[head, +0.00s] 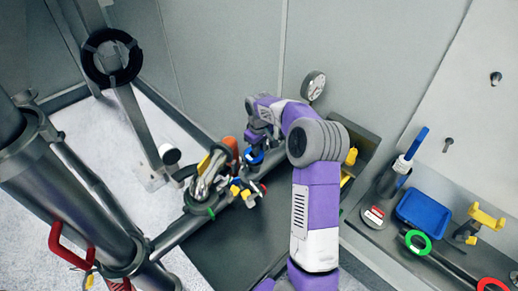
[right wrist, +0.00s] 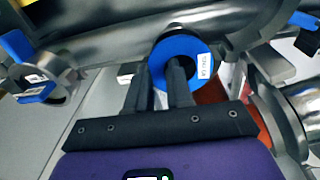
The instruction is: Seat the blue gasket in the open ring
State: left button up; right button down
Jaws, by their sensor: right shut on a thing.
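The blue gasket (right wrist: 166,54) is a flat blue ring with a white label and a dark centre. My right gripper (right wrist: 158,72) is shut on its lower edge. In the head view the gasket (head: 254,157) shows as a small blue patch beside my right gripper (head: 262,140), near the pipe fittings. In the right wrist view it is in front of grey metal pipework with a dark round part behind it. I cannot tell which fitting is the open ring, or whether the gasket touches it. My left gripper is not in view.
Silver fittings with yellow and green parts (head: 208,182) crowd the space left of my right gripper. A gauge (head: 313,86) is behind my arm. The right shelf holds a blue tray (head: 420,212), a green ring (head: 417,242) and a dark cup (head: 391,182). A large pipe (head: 75,195) stands at left.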

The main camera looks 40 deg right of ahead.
aim_at(259, 159)
jog(key=c, duration=0.9)
grip_release()
jog(key=shift+g, duration=0.5)
jog(key=f, duration=0.1)
jog(key=s+f, duration=0.1)
jog(key=a+f, duration=0.1)
jog(key=f, duration=0.1)
jog(key=shift+s, duration=0.35)
jog(key=shift+c, duration=0.2)
jog(key=r, duration=0.2)
jog(key=w+r, duration=0.1)
jog(key=r, duration=0.2)
jog(key=shift+w+d+r, duration=0.3)
jog(key=shift+d+r, duration=0.05)
jog(key=shift+d, duration=0.05)
jog(key=shift+t, duration=0.4)
jog(key=r, duration=0.5)
jog(key=shift+s+a+r, duration=0.25)
jog(key=shift+a+r, duration=0.15)
jog(key=shift+a, duration=0.1)
